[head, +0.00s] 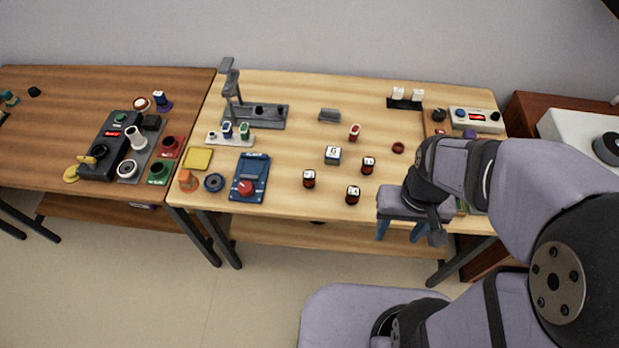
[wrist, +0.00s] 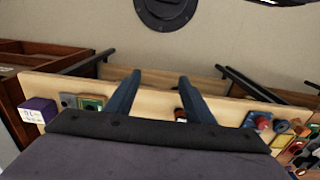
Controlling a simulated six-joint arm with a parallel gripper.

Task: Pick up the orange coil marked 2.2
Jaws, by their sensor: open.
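Three small dark coils with orange-red bands and white top labels stand on the light wooden table: a left one (head: 309,178), a front one (head: 353,195) and a back one (head: 368,165). Their markings are too small to read, so I cannot tell which is 2.2. My gripper (head: 401,232) is at the table's front edge, right of these coils, with its blue fingers pointing down. In the wrist view, the gripper (wrist: 160,77) is open and empty. One reddish coil (wrist: 180,115) shows there, partly hidden beside the right finger.
A block marked G (head: 333,155) stands behind the coils. A red-bodied piece (head: 354,132) and a dark red ring (head: 398,148) lie farther back. A blue device (head: 250,177) is at left.

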